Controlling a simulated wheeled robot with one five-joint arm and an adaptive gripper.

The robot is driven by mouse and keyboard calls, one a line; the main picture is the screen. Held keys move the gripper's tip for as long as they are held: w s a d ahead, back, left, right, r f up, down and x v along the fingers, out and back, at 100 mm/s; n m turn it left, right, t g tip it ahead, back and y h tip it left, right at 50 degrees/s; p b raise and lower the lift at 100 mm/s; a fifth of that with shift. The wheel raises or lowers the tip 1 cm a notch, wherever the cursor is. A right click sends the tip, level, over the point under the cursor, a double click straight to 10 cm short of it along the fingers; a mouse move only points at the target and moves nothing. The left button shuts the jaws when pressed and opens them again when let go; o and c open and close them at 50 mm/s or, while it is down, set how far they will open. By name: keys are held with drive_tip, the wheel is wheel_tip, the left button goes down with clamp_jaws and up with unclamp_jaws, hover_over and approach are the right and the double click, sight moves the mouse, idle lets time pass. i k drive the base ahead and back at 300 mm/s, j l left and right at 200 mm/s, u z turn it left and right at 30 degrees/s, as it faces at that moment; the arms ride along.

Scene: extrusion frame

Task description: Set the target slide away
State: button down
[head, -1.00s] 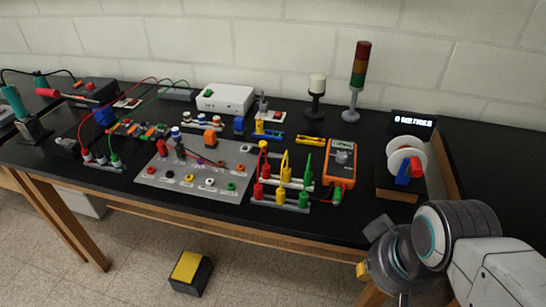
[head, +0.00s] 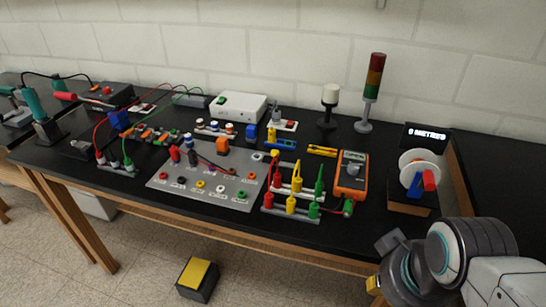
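I cannot pick out a target slide among the things on the black bench (head: 400,133). My arm shows at the lower right, in front of the bench's right end. No gripper fingers can be made out; the end of the arm runs out of the bottom of the picture. The grey panel (head: 170,197) with coloured sockets lies at the middle front. An orange multimeter (head: 351,189) stands right of it, beside red, yellow and green plugs (head: 292,204).
A white reel (head: 410,168) on a wooden block stands at the right, before a small display (head: 426,136). A signal tower (head: 374,80), a white-topped beacon (head: 330,95) and a white box (head: 238,107) stand at the back. A yellow-topped pedal (head: 197,279) lies on the floor.

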sight(267, 159)
drive_tip(key=i+j+u, duration=0.15)
drive_tip(key=i+j, duration=0.55)
